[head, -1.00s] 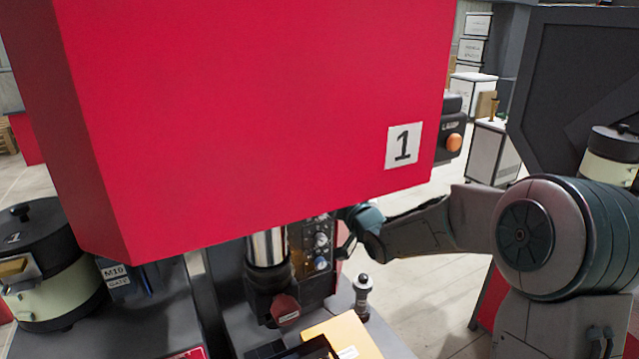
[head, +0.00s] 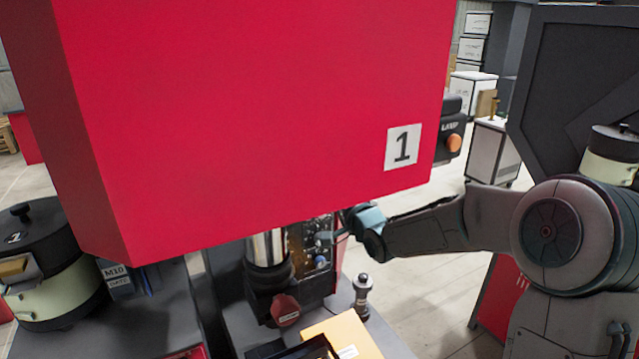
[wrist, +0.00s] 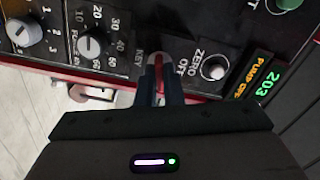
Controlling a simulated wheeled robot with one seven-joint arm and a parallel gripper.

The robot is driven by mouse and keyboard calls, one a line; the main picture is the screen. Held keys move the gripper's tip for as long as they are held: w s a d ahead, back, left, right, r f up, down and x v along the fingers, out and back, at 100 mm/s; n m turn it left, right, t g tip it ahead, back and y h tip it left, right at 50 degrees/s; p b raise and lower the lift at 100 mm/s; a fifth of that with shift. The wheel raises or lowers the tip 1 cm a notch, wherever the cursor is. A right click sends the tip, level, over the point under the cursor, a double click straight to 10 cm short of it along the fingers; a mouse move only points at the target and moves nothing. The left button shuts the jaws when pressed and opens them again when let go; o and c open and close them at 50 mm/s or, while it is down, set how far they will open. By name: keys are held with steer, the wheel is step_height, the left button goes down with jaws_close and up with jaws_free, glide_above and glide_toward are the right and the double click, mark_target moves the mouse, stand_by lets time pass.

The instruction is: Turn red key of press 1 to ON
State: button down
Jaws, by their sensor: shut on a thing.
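Press 1 is the large red housing (head: 260,110) with a white "1" label in the head view. Its dark control panel (head: 318,262) shows below the housing. In the wrist view, the red key (wrist: 158,62) stands beside the printed word KEY on the panel. My gripper (wrist: 160,80) is shut on the red key, with its fingers on either side of the key's grip. The fingers hide part of the key and its surround, so I cannot read its ON or OFF mark. In the head view my gripper (head: 338,233) reaches the panel from the right.
A white button (wrist: 213,68) labelled ZERO and two grey dials (wrist: 92,43) flank the key. A display (wrist: 262,82) reads 203 and PUMP OFF. A small post (head: 362,297) and a yellow box (head: 343,333) stand below my forearm.

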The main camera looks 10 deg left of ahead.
steer(key=shift+m, duration=0.4)
steer(key=m, duration=0.3)
steer(key=shift+m, duration=0.4)
steer(key=c, duration=1.5)
jaws_free()
steer(key=shift+s, duration=0.1)
steer(key=v, duration=0.7)
